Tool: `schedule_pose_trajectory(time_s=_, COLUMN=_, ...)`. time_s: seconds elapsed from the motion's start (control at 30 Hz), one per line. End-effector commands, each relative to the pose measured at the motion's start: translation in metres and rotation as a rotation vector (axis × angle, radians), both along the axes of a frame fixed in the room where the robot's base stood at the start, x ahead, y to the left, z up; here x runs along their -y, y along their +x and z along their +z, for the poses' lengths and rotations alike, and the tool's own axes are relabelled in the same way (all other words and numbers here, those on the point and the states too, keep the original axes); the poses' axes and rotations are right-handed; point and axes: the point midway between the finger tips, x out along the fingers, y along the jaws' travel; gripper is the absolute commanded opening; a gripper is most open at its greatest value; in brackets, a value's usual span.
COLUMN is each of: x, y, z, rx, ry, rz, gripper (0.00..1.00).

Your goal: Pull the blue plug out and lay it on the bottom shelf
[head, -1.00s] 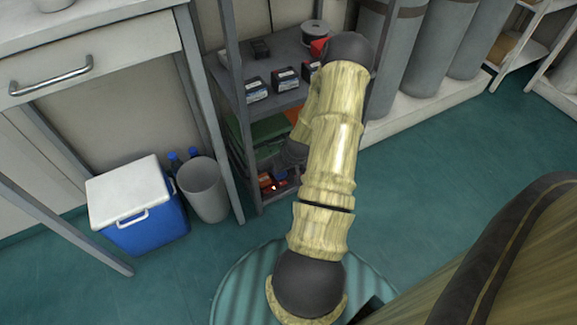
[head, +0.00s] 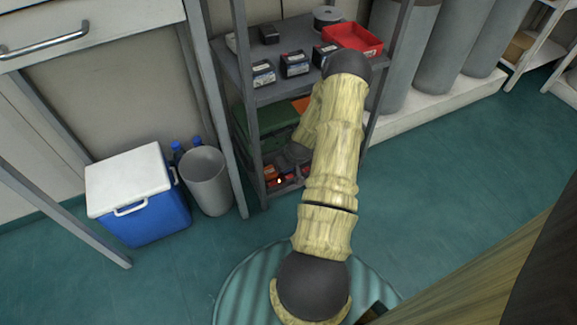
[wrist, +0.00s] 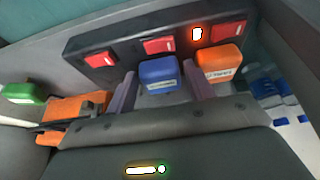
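The blue plug (wrist: 159,76) sits in the black power strip (wrist: 128,47), between red rocker switches and my gripper, in the wrist view. My gripper (wrist: 160,90) is open, with its two purplish fingers on either side of the plug and a small gap visible beside it. An orange plug (wrist: 218,66) sits in the strip just right of the right finger.
A green plug (wrist: 20,94) and an orange block (wrist: 76,108) are at the left in the wrist view. The rack's upper shelf holds several small boxes and a red tray (head: 353,38). A grey bin (head: 205,182) and blue cooler (head: 140,195) stand left of the rack.

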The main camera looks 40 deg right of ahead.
Motion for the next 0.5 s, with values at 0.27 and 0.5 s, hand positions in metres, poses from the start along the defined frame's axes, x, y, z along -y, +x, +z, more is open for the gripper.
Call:
schedule_pose_trajectory(time_s=0.27, x=0.0000, y=-0.0002, z=0.0001, rx=0.000, ry=0.000, rz=0.000, gripper=0.27)
schedule_pose_trajectory(time_s=0.5, x=-0.0001, y=-0.0002, z=0.0018, rx=0.000, ry=0.000, rz=0.000, gripper=0.15)
